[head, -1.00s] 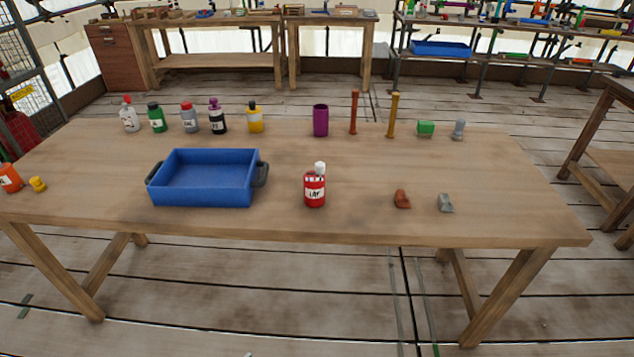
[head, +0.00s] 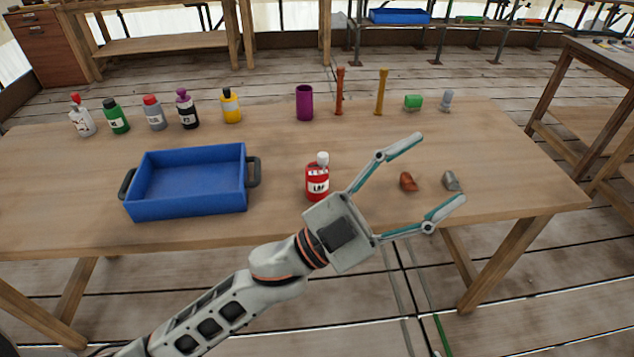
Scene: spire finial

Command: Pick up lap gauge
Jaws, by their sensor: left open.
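Two small stepped blocks lie near the right front of the wooden table, a red-brown one (head: 408,182) and a grey one (head: 451,181). No label shows which is the lap gauge. A red bottle (head: 317,184) with a white cap and a lettered label stands left of them. My left gripper (head: 441,168) is wide open and empty over the table's front edge, its two fingers pointing right. In the picture both blocks lie between or just beyond the fingers, with no visible contact. My right gripper is not in view.
A blue tray (head: 133,210) stands empty left of the red bottle. Several bottles line the back left. A purple cup (head: 304,104), a red-brown post (head: 340,92), a yellow post (head: 381,92), a green block (head: 413,103) and a grey piece (head: 447,101) stand at the back.

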